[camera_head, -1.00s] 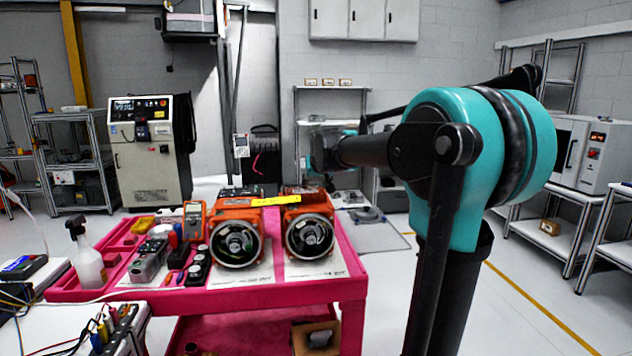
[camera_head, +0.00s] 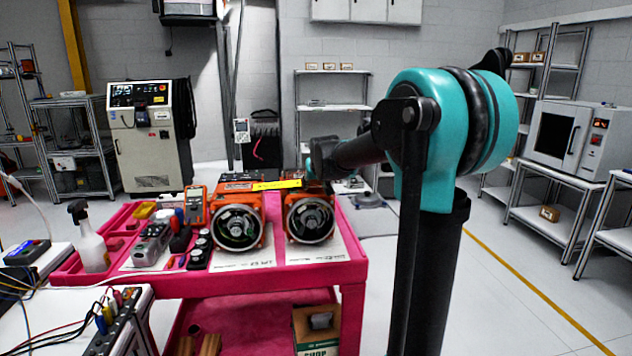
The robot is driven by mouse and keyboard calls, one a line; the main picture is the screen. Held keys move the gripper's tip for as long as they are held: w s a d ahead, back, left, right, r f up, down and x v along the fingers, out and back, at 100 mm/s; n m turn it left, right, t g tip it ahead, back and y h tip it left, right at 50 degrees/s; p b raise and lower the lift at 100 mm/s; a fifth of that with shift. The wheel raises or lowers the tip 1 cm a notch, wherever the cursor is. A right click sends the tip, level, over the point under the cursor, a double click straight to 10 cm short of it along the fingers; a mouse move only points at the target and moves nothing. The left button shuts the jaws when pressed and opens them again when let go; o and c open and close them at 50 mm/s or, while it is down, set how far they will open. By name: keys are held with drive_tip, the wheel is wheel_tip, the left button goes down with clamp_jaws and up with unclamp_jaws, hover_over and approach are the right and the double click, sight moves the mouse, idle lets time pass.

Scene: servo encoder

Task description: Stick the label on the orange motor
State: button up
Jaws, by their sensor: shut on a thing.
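Two orange motors with dark round faces stand side by side on the pink cart, the left motor (camera_head: 250,203) and the right motor (camera_head: 312,217). The label, a yellow strip (camera_head: 276,185), spans the gap at the height of their tops. Whether it touches either motor cannot be told. My arm comes in from the right, and its end drops behind the right motor's top. My gripper (camera_head: 308,182) is small and dark there, at the strip's right end, and is shut on the label. Its fingers are mostly hidden.
The pink cart (camera_head: 352,272) also holds a multimeter (camera_head: 195,204), a spray bottle (camera_head: 91,240) and small tools left of the motors. White sheets lie under the motors. A bench with cables (camera_head: 120,318) stands front left. Open floor (camera_head: 510,290) lies to the right.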

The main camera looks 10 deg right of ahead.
drive_tip(key=shift+f, duration=0.25)
drive_tip(key=o, duration=0.7)
drive_tip(key=shift+v, duration=2.5)
drive_tip(key=shift+s+r, duration=0.35)
drive_tip(key=shift+r, duration=0.85)
drive_tip(key=shift+s+r, duration=0.35)
drive_tip(key=shift+r, duration=0.8)
drive_tip(key=shift+s+r, duration=0.35)
drive_tip(key=shift+r, duration=0.85)
